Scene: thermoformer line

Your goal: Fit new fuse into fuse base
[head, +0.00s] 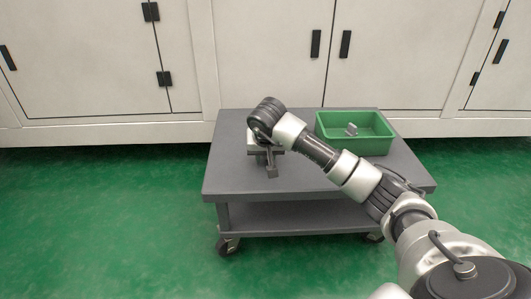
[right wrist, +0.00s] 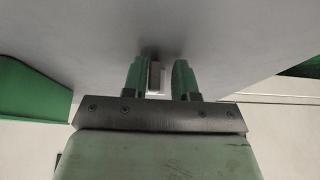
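My right gripper (head: 271,172) points down at the left part of the grey cart's top. In the right wrist view its two fingers (right wrist: 160,80) stand apart, with a small pale block (right wrist: 156,77) between them. The block is close to the left finger, and a gap shows beside the right finger. I cannot tell whether the block is the new fuse or part of the fuse base. A small grey piece (head: 351,129) lies in the green bin; its identity is unclear. No fuse base can be made out; my right arm covers part of the cart. My left gripper is out of view.
The grey cart (head: 315,184) stands on castors on a green floor. The green bin (head: 362,146) is at its back right and shows at left in the wrist view (right wrist: 30,92). White cabinets (head: 265,50) stand behind. The cart's front left top is clear.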

